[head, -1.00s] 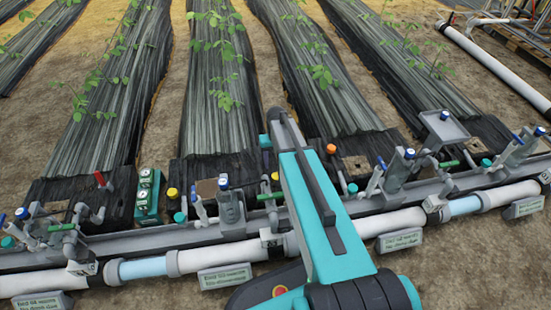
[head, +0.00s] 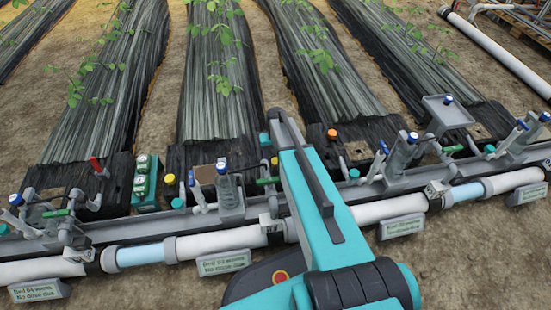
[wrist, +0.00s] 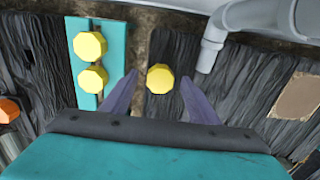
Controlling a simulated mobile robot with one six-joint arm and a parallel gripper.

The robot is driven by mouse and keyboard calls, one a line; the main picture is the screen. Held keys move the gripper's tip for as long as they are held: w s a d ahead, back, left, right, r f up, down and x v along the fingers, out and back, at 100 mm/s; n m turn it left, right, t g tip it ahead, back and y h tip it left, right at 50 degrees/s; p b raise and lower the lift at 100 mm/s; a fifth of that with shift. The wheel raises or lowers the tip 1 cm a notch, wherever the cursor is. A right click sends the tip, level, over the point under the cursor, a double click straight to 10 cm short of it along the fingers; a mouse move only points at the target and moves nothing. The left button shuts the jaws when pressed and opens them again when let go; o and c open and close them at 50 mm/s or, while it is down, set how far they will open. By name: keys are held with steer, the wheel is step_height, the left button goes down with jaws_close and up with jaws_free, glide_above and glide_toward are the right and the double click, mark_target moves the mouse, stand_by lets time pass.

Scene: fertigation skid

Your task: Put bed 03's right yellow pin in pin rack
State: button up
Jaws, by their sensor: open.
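Bed 03's right yellow pin (wrist: 160,78) stands in the black mulch film. In the wrist view it shows between the two purple fingertips of my gripper (wrist: 159,79), which is open; I cannot tell the height gap. In the head view the pin (head: 274,160) shows just left of my arm, which hides my fingertips. A teal plate (wrist: 113,75), apparently the pin rack, lies left of the gripper in the wrist view with two yellow pin heads (wrist: 90,45) on it. My arm hides it in the head view. Bed 03's left yellow pin (head: 170,179) stands farther left.
A grey pipe elbow (wrist: 212,50) rises close to the right finger. An orange knob (head: 332,133) stands right of my arm. Valves and a white pipe (head: 215,243) run along the front, with a bed 03 label (head: 223,263).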

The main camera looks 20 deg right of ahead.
steer(key=c, duration=1.1)
steer(key=shift+r+p, duration=2.65)
steer(key=shift+r, duration=0.55)
step_height(320, 180, up, 3)
steer(key=p, duration=0.2)
step_height(320, 180, up, 17)
steer(key=p, duration=1.2)
glide_above(276, 161)
